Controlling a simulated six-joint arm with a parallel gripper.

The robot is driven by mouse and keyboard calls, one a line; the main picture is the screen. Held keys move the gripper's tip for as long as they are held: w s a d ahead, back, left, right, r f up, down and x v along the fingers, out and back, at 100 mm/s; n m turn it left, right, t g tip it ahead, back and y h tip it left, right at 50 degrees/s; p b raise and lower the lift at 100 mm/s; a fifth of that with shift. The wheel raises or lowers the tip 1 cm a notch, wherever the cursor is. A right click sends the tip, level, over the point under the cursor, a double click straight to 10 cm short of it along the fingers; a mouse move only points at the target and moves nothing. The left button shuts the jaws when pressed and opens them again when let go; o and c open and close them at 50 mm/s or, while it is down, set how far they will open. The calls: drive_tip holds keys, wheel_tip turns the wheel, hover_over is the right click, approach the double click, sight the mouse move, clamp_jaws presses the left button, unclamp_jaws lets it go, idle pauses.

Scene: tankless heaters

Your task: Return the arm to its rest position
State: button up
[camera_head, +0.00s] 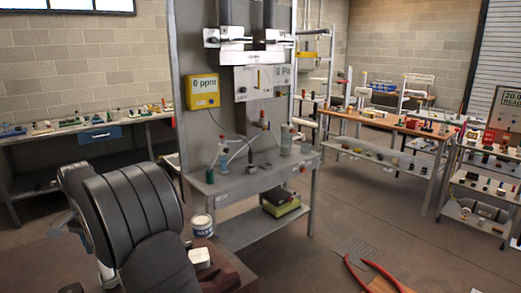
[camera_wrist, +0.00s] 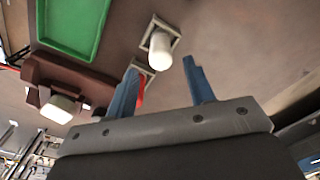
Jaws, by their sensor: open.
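My arm (camera_head: 135,220) fills the lower left of the head view as dark, rounded grey links. Its end is not clearly visible there. In the wrist view my gripper (camera_wrist: 160,66) shows two blue fingers spread apart on a grey bar. Nothing is held between them. A white cylinder (camera_wrist: 160,50) on a small square base shows beyond the fingertips, apart from them.
A grey stand (camera_head: 240,185) with a yellow meter (camera_head: 203,91) and bottles stands ahead. Red-handled tongs (camera_head: 370,275) lie at the bottom. A brown block (camera_wrist: 65,76) and green tray (camera_wrist: 70,25) show in the wrist view. Open floor lies right of the stand.

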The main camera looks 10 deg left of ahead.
drive_tip(key=w+d+r+t+y, duration=0.1)
drive_tip(key=d+r, duration=0.2)
drive_tip(key=d, duration=0.6)
drive_tip(key=w+d+r+y, duration=0.1)
drive_tip(key=d+r, duration=0.2)
drive_tip(key=d, duration=0.5)
drive_tip(key=w+d+r+t, duration=0.1)
drive_tip(key=d+r, duration=0.2)
drive_tip(key=d, duration=0.6)
drive_tip(key=shift+w+d+r+n+t+y, duration=0.3)
drive_tip(key=shift+w+r+n+y, duration=0.05)
drive_tip(key=shift+r+n+y, duration=0.05)
drive_tip(key=shift+r, duration=0.15)
drive_tip(key=a+f+g+h, duration=0.2)
drive_tip(key=a, duration=1.1)
drive_tip(key=shift+w+a+f+m, duration=0.25)
drive_tip(key=shift+w+a+m, duration=0.05)
